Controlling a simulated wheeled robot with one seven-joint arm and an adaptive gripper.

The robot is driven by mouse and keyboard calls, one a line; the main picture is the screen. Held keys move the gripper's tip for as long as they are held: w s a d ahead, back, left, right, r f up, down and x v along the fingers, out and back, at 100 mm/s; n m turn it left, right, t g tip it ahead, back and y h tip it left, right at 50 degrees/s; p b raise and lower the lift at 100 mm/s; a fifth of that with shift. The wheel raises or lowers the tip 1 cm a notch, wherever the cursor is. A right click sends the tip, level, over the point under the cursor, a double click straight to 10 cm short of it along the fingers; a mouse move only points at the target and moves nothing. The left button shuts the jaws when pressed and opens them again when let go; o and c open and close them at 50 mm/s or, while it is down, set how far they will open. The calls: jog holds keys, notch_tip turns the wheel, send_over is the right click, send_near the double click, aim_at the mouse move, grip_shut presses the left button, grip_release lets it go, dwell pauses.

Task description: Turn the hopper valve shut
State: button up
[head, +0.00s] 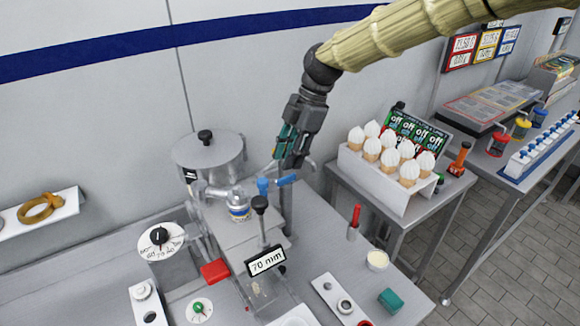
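A lidded metal pot (208,155), which looks like the hopper, stands against the wall left of centre. A blue lever handle (287,180), likely the valve handle, points right beside a blue fitting (263,186). I cannot tell whether that valve is open or shut. My gripper (289,166) points down just above and behind the blue handle. Whether they touch is unclear. Its dark fingers with teal parts are seen edge-on, so their opening is hidden.
A black-knobbed lever (260,204) rises in front of the valve, above a "70 mm" sign (266,261). A dial (160,238) and red block (215,272) are left. A white box of filled cones (385,170) stands right. A red-handled tool (355,218) stands upright nearby.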

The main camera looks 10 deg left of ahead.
aim_at(287, 177)
jog(key=s+f, duration=0.3)
jog(key=s, duration=0.1)
jog(key=w+f+g, duration=0.1)
jog(key=w+f, duration=0.3)
jog(key=w, duration=0.2)
jog(key=shift+s+r, duration=0.15)
jog(key=shift+s, duration=0.05)
jog(key=shift+c, duration=0.9)
jog(key=shift+s+a+r, duration=0.2)
jog(key=shift+s+r, duration=0.2)
jog(key=shift+s, duration=0.35)
grip_shut()
jog(key=shift+s+a, duration=0.1)
jog(key=shift+a, duration=0.1)
jog(key=shift+w+d+f, duration=0.15)
jog(key=shift+w+f, duration=0.05)
jog(key=shift+f, duration=0.05)
